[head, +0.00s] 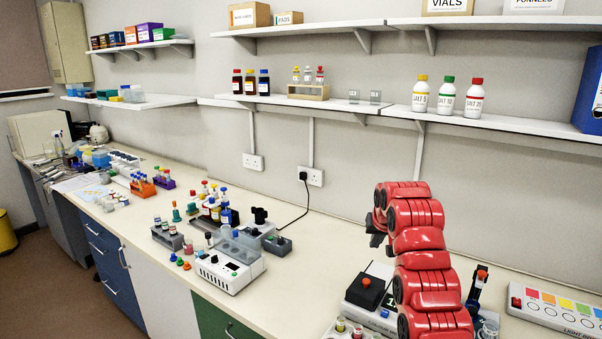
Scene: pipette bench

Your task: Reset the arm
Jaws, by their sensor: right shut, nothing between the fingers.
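My right arm rises from the bottom right in red segments and bends over at the top. Its dark gripper (376,238) shows small at the left side of the bend, above the bench and apart from everything on it. It is shut and empty, and partly hidden by the arm. My left gripper is not in view.
Below my arm stand a black device with a red knob (366,289) and small vials (341,325). A light box (560,312) lies at the right. A white instrument (230,268) stands mid-bench among bottles. Wall shelves (300,103) hold bottles. Bench between instrument and arm is clear.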

